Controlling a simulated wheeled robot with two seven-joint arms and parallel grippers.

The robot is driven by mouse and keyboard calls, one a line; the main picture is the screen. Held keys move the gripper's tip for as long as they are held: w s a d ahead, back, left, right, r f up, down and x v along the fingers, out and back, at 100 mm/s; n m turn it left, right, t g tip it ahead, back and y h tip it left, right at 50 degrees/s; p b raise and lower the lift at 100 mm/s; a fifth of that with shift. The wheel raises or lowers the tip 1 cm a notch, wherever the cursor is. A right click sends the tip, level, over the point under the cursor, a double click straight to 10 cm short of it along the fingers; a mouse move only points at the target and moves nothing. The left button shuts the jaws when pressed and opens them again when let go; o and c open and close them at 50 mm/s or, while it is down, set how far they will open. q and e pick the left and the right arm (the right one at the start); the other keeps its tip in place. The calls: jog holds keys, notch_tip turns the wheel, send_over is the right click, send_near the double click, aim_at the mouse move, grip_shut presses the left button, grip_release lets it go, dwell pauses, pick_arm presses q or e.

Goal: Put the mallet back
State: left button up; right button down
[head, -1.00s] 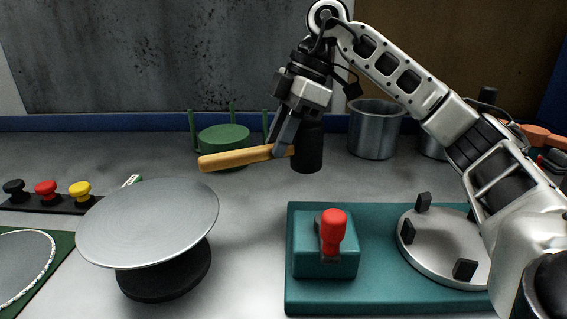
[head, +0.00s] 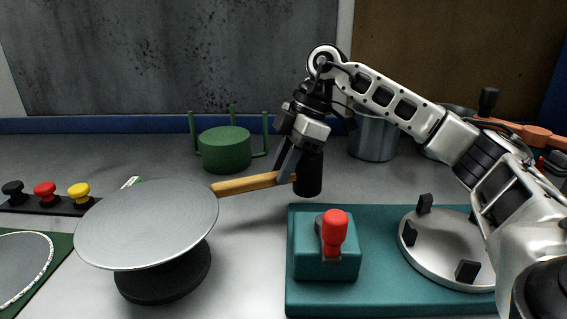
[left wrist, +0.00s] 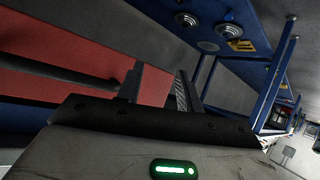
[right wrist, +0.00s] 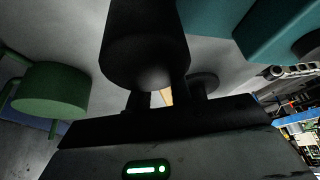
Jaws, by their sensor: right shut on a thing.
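The mallet has a black head (head: 309,175) and a pale wooden handle (head: 245,184). My right gripper (head: 286,178) is shut on the handle close to the head and holds it raised, the handle pointing left. In the right wrist view the black head (right wrist: 145,50) fills the upper middle, and a sliver of handle (right wrist: 166,97) shows between the fingers. A green round stand with upright pegs (head: 226,150) is on the table behind and left of the mallet; it also shows in the right wrist view (right wrist: 50,97). My left gripper (left wrist: 160,85) shows only in its wrist view, fingers apart and empty.
A grey round disc on a black base (head: 145,225) stands front left, near the handle's end. A teal board (head: 390,300) with a red-handled switch (head: 333,235) lies front right. Metal pots (head: 374,138) stand behind. Knobs on a strip (head: 45,205) lie left.

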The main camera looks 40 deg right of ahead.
jog(key=shift+f, duration=0.35)
jog(key=c, duration=1.3)
grip_release()
jog(key=shift+o, duration=0.2)
jog(key=shift+r, duration=0.1)
jog(key=shift+r, duration=0.3)
jog(key=p+v, duration=0.2)
jog(key=v, duration=1)
jog(key=shift+a+r, duration=0.1)
jog(key=shift+r, duration=0.15)
